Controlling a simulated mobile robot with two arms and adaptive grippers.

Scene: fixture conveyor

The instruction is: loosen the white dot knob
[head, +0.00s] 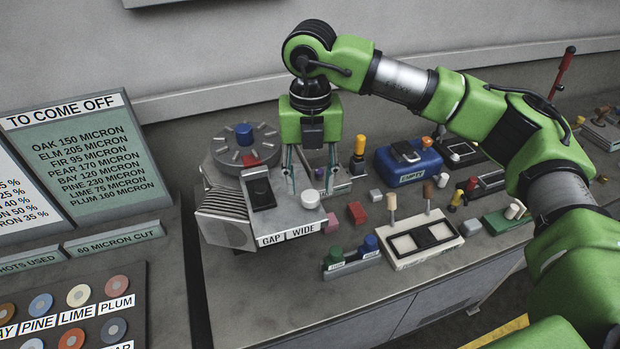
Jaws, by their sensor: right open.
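A short white knob (310,199) stands on the grey machine (285,222), just behind its front label reading GAP WIDE. I cannot make out a separate dot on it. My right gripper (309,187) points down over this knob. Its two thin fingers are open and spread to the left and right, with their tips near the top of the knob. I cannot tell whether they touch it. A black rocker-like part (261,191) sits left of the knob. My left gripper is not in view.
A round grey dial with a blue knob (244,134) stands behind the machine. To the right are a green-and-blue knob block (352,258), a white two-slot fixture (424,238), red blocks (356,212) and a blue box (408,167). The bench front is clear.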

